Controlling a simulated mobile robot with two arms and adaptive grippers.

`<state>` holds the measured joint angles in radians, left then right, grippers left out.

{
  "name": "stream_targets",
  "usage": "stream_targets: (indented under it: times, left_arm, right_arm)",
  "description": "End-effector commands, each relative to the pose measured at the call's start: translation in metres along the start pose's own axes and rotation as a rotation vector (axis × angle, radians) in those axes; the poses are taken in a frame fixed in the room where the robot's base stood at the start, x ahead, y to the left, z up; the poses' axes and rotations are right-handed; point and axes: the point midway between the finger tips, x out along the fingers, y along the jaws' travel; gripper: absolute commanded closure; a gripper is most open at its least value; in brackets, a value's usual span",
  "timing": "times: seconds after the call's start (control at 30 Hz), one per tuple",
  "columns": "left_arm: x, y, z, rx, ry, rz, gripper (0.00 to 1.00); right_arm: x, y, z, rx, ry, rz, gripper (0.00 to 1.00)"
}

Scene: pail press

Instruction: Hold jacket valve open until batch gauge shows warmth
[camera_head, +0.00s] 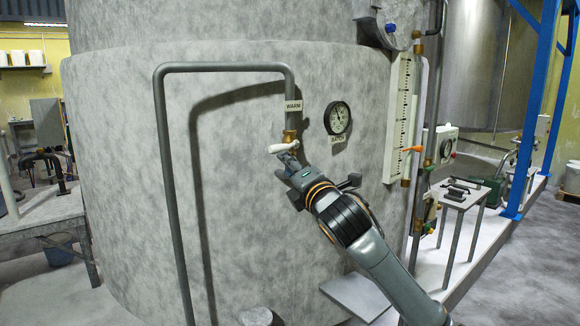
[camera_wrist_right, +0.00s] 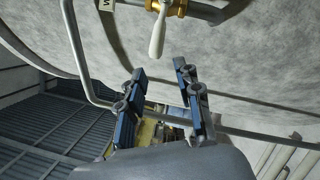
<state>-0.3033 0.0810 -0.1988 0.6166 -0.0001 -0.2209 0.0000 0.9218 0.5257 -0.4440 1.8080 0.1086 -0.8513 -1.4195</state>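The jacket valve (camera_head: 289,138) is a brass fitting on the grey pipe under a "WARM" label, with a white lever handle (camera_head: 281,147) pointing left in the head view. The handle (camera_wrist_right: 157,32) also shows in the right wrist view, just beyond the fingertips. My right gripper (camera_head: 286,163) is just below the handle; in the wrist view (camera_wrist_right: 160,72) its fingers are apart with nothing between them. The batch gauge (camera_head: 338,118) is a round white dial on the tank, right of the valve; its needle is too small to read surely. My left gripper is out of view.
The pipe (camera_head: 162,150) bends down the tank wall (camera_head: 250,220) on the left. A sight-level scale (camera_head: 402,110) and an orange-handled valve (camera_head: 412,149) are on the right. A small table (camera_head: 458,196) with dark items stands further right.

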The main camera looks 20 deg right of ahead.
Motion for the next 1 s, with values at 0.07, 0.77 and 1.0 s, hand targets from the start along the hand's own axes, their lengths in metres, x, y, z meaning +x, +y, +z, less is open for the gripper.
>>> stream_targets:
  times: [0.07,0.77,1.0]
  left_arm:
    - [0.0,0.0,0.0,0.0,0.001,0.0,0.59]
    - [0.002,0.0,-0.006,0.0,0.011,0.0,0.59]
    - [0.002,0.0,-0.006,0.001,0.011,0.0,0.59]
  right_arm:
    - [0.0,0.006,0.002,-0.014,-0.002,0.008,0.66]
    - [0.079,0.007,0.002,-0.014,-0.002,0.009,0.82]
    - [0.078,0.008,0.002,-0.014,-0.003,0.011,0.93]
